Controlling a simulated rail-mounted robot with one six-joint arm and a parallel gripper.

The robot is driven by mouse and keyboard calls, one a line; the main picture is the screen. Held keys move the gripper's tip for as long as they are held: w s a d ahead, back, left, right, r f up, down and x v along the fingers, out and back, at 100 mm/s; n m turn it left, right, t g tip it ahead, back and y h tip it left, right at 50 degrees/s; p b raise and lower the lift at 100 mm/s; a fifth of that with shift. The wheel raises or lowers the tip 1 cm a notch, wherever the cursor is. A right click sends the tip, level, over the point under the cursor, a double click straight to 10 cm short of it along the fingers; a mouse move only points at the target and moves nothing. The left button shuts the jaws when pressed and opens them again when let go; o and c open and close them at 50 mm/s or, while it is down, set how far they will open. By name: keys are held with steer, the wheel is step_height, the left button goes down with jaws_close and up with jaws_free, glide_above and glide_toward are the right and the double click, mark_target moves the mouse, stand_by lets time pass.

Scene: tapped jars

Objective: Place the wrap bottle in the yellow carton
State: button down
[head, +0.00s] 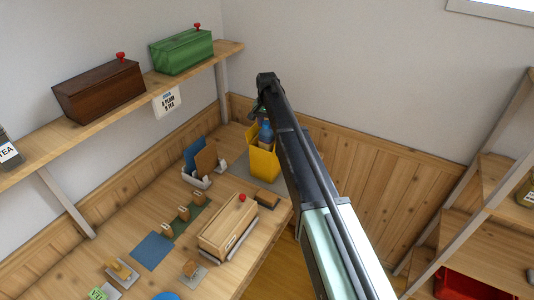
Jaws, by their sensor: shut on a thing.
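The yellow carton (262,164) stands open-topped at the far end of the table, on a grey mat. The wrap bottle (265,133), with a blue band, shows upright at the carton's mouth, its lower part hidden behind the carton's front wall. My gripper (262,114) points down over the carton, shut on the bottle's upper part. My arm partly covers the gripper and the carton's right side. I cannot tell whether the bottle touches the carton's floor.
A white holder (196,180) with blue and brown boards stands left of the carton. A wooden box with a red knob (228,226) sits nearer. A shelf (140,95) above left carries a brown box (99,91) and a green box (181,52).

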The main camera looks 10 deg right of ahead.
mark_target(267, 137)
steer(key=shift+w+f+b, duration=0.1)
steer(key=shift+f+b, duration=2.7)
steer(key=shift+f, duration=1)
steer(key=c, duration=0.7)
jaws_free()
steer(key=shift+o, duration=0.2)
steer(key=shift+r, duration=0.1)
step_height(267, 137, up, 13)
steer(key=p, duration=1.3)
steer(key=shift+r+p, duration=0.2)
steer(key=shift+p, duration=0.1)
steer(key=shift+f, duration=0.1)
steer(key=s+n, duration=0.6)
steer(key=s, duration=3.6)
